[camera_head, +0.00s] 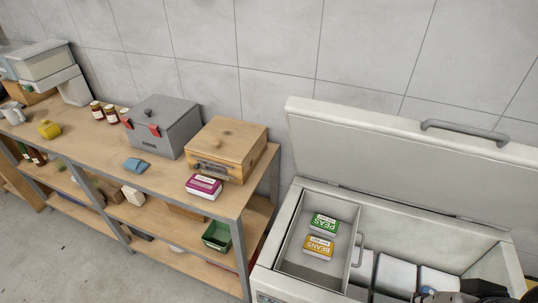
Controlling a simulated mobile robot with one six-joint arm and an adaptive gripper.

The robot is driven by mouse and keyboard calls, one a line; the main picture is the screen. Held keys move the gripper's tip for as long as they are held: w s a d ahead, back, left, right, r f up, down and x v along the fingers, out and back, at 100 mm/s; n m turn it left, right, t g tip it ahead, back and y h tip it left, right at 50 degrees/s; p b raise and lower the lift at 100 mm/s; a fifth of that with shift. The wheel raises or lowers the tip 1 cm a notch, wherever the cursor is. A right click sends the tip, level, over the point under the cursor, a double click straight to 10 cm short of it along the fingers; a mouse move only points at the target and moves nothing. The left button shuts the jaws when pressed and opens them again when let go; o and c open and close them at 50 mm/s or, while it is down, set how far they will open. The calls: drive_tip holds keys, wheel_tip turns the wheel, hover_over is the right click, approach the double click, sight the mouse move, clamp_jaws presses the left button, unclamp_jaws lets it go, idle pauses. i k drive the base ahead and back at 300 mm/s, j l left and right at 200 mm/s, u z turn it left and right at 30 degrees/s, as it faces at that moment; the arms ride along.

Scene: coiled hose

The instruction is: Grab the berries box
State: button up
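A small magenta box with a white label (203,186) lies on the front edge of the wooden workbench top, in front of a wooden case. Its label is too small to read, but its colour fits a berries box. A green box marked PEAS (323,225) and an orange-yellow box marked BEANS (319,246) lie in the tray of the open chest freezer. My gripper (462,293) shows only as dark parts at the bottom right corner, over the freezer's right side and away from the magenta box. Its fingers are not clear.
The workbench (90,150) holds a grey case with red latches (165,128), a wooden case (228,148), a blue cloth-like item (136,165) and jars. The freezer lid (400,150) stands raised. A grey tray (291,265) with a handle sits inside the freezer. Floor is clear at lower left.

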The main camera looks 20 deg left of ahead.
sight(201, 186)
drive_tip(key=u, duration=1.65)
drive_tip(key=i+j, duration=0.35)
drive_tip(key=i, duration=0.2)
drive_tip(key=i+j, duration=0.3)
drive_tip(key=i, duration=0.2)
drive_tip(key=i+j, duration=0.35)
drive_tip(key=i, duration=0.2)
drive_tip(key=u, duration=0.05)
